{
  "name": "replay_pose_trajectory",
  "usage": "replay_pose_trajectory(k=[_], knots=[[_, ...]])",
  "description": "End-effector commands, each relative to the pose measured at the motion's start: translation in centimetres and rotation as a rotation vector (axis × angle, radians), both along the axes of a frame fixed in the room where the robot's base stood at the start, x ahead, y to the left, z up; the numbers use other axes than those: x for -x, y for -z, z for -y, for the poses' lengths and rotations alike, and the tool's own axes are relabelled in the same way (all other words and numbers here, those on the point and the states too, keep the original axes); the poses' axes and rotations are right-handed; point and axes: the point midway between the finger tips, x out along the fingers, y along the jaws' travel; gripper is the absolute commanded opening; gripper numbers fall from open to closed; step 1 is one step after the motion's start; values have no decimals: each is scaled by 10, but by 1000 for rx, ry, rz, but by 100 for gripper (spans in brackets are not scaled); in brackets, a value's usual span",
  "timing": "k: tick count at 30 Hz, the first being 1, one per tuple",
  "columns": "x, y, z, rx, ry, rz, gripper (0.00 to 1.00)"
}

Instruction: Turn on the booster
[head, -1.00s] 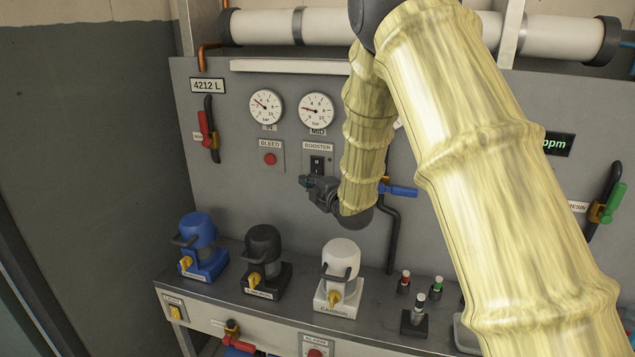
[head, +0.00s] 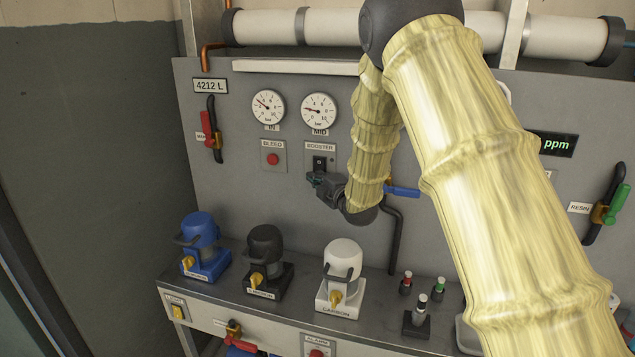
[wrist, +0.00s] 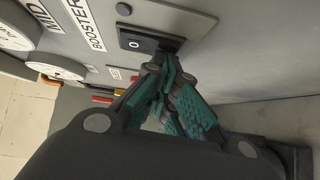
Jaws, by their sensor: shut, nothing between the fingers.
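The booster switch (head: 319,163) is a black rocker on a grey plate under the label BOOSTER, on the upright panel. In the wrist view the rocker (wrist: 150,44) shows a white O mark, and its other end is hidden behind my fingers. My gripper (head: 313,179) is shut and empty, with its fingertips at the lower part of the switch. In the wrist view the teal-padded fingers (wrist: 168,62) are together against or very close to the rocker; I cannot tell whether they touch it.
The red BLEED button (head: 272,159) is just left of the switch. Two gauges (head: 318,111) sit above. A blue-handled valve (head: 402,191) is to the right. Blue, black and white housings (head: 343,258) stand on the ledge below.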

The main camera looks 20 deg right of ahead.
Motion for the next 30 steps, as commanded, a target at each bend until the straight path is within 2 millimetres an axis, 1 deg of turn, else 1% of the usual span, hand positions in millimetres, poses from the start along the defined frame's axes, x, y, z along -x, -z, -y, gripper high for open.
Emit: replay_pose_trajectory(k=[1,3,11,14,17,19,20,27,30], knots=[[-1,7,0,9,0,11,0],[-1,1,1,10,1,13,0],[1,2,-2,9,-1,12,0],[5,6,-10,10,-4,11,0],[12,9,-23,11,-11,12,0],[19,12,-34,11,-14,10,0],[23,12,-34,11,-13,10,0],[71,15,-14,9,-2,9,0],[87,16,-9,9,-1,10,0]])
